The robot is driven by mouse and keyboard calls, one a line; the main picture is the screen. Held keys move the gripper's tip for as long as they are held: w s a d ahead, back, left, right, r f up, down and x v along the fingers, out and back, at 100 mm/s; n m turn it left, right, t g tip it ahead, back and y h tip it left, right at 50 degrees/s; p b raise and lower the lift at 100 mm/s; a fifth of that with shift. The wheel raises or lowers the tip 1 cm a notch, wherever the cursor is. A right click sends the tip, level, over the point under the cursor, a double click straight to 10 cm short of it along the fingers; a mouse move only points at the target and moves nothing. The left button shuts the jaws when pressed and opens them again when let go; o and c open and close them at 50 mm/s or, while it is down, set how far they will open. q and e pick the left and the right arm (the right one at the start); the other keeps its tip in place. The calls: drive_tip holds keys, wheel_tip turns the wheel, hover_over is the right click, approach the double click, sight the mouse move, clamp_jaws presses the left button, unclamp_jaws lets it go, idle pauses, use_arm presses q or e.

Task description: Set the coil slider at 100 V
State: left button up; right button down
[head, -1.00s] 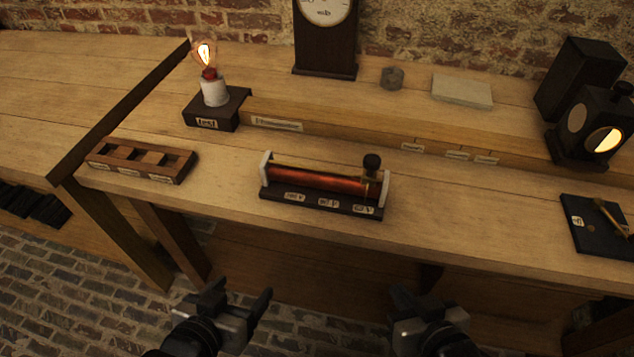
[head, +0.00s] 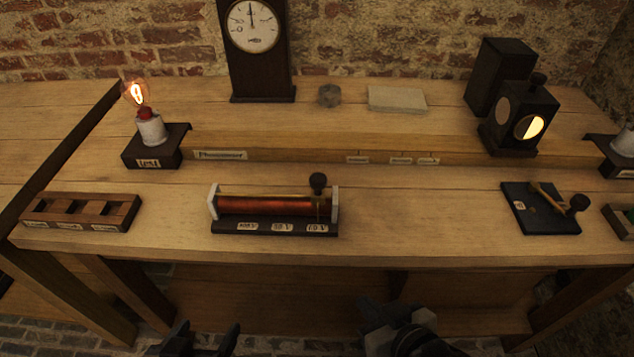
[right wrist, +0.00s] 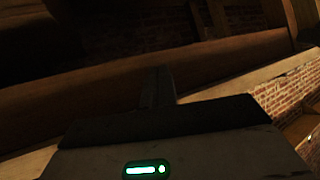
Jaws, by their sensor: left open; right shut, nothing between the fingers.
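The coil (head: 266,206) is a copper-red winding between two white end plates on a dark base near the bench's front edge, in the head view. Its slider, with a black knob (head: 318,181), stands at the right end, above the rightmost of three small labels. The leftmost label (head: 247,227) seems to read 100 V, but the print is small. My left gripper (head: 207,340) is open and empty, low in front of the bench. My right gripper (head: 385,312) is shut and empty, below the bench edge. In the right wrist view its fingers (right wrist: 158,88) show dark, and no coil is visible.
A wooden tray with compartments (head: 82,212) lies left of the coil. A lit bulb on a stand (head: 150,130), a clock (head: 252,40) and a lamp housing (head: 520,118) stand behind. A key switch board (head: 540,208) lies right. The bench around the coil is clear.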

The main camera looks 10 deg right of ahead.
sight(323, 182)
idle(0.3)
drive_tip(key=c, duration=1.2)
unclamp_jaws()
drive_tip(key=shift+d+r+g, duration=0.1)
drive_tip(key=shift+d+g, duration=0.05)
drive_tip(key=shift+g, duration=0.15)
drive_tip(key=shift+c, duration=0.2)
drive_tip(key=s+d+r+n+g+h, duration=0.1)
drive_tip(key=s+d+r+g+h, duration=0.1)
drive_tip(key=s+d+r+g, duration=0.15)
drive_tip(key=w+a+r+n+t+y+p, duration=0.1)
drive_tip(key=w+r+n+t+y, duration=0.2)
drive_tip(key=r, duration=0.4)
drive_tip(key=w+a+r+t+y, duration=0.1)
drive_tip(key=w+r+t+y, duration=0.2)
drive_tip(key=r+t+y, duration=0.3)
drive_tip(key=shift+g+h, duration=0.35)
drive_tip(key=shift+h, duration=0.05)
drive_tip(key=x, duration=0.4)
drive_tip(key=p+x, duration=0.1)
drive_tip(key=x, duration=0.3)
drive_tip(key=r+p+x, duration=0.1)
drive_tip(key=x, duration=0.4)
drive_tip(key=shift+w, duration=0.15)
use_arm(q)
drive_tip(key=shift+s+a+r, duration=0.2)
drive_tip(key=shift+a+r, duration=0.1)
drive_tip(key=shift+r, duration=0.25)
use_arm(e)
drive_tip(key=shift+x, duration=0.85)
